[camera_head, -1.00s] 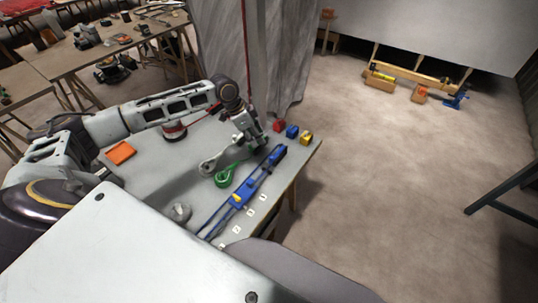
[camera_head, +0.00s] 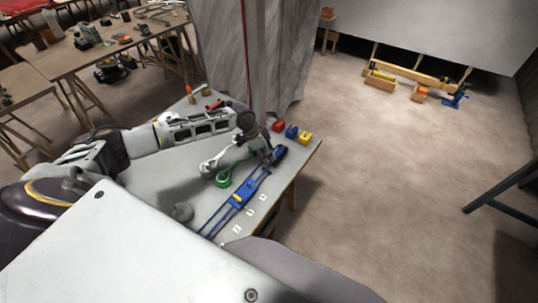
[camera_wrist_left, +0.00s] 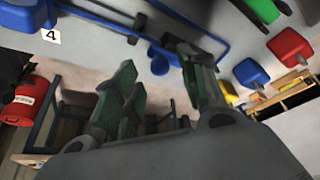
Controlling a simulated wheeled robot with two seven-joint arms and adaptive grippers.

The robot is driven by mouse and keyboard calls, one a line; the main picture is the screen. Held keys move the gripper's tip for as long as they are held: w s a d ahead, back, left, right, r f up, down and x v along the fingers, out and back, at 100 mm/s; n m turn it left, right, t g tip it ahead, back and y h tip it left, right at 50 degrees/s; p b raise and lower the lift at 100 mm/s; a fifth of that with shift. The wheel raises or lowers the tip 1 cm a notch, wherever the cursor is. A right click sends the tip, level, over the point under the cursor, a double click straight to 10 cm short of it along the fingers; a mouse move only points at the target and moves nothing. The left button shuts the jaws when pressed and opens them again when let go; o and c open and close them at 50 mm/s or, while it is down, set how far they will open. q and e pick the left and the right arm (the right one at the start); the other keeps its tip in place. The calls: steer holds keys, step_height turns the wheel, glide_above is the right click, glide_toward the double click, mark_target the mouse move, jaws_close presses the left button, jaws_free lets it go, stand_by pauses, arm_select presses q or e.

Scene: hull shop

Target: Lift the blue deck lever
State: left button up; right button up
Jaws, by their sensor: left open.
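A long blue fixture with two rails and a blue body (camera_head: 240,197) lies along the right side of the grey table (camera_head: 150,185); I take it to hold the blue deck lever. Its blue bars (camera_wrist_left: 215,28) cross the top of the left wrist view. A blue knob (camera_wrist_left: 158,62) there shows between my fingers. My left gripper (camera_head: 271,157) is over the far end of the fixture, partly hiding it. In the left wrist view the gripper (camera_wrist_left: 165,80) is open and empty, its two fingers wide apart. I cannot tell whether it touches the knob. My right gripper is out of view.
Red (camera_head: 278,126), blue (camera_head: 291,131) and yellow (camera_head: 305,138) blocks stand by the table's far right corner.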

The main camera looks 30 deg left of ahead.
arm_select(q)
steer(key=shift+x, duration=1.05)
steer(key=shift+c, duration=0.4)
jaws_close()
